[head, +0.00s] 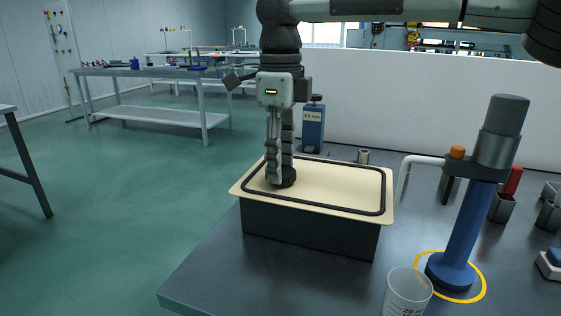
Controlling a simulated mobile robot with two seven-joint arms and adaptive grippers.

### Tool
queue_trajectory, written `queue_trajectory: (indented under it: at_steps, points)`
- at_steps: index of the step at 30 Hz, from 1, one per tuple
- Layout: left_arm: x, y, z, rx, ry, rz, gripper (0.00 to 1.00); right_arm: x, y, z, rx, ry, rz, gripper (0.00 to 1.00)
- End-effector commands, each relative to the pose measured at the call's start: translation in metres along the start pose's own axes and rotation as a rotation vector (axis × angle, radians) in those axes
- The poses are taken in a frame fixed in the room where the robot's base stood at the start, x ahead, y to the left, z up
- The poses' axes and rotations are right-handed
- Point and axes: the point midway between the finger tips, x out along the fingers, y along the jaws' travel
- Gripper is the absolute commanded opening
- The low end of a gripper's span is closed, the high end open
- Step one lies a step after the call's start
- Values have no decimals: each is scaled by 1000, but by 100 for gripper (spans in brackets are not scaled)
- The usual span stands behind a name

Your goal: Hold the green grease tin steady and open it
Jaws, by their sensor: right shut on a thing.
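I see no green grease tin in the head view. My right gripper (279,181) points straight down over the left part of a cream panel (335,182) on a dark box. It is shut on a small dark rounded piece (288,177) at the panel's surface. The fingers partly cover this piece, so I cannot tell what it is or whether it is fixed to the panel. My left gripper is not in view.
A black cord loop (340,207) runs around the panel's top. The bench (215,275) also holds a blue pump-like column (464,235) with a yellow ring at its foot, a clear measuring cup (408,290), and a blue container (313,128) behind the box. The bench's front left is clear.

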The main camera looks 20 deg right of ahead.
Motion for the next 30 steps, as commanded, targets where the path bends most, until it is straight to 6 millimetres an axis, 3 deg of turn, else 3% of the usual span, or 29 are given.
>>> queue_trajectory:
  at_steps: [14, 15, 19, 20, 30]
  points:
    - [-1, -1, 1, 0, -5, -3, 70, 9, 0, 0, -1, -1, 0, 10]
    - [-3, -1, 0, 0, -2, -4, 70, 9, 0, 0, -1, -1, 0, 46]
    - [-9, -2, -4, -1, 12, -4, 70, 8, 0, 0, -1, -1, 0, 62]
    - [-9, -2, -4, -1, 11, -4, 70, 8, 0, 0, -1, -1, 0, 66]
    - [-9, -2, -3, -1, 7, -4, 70, 6, 0, 0, -1, -1, 0, 66]
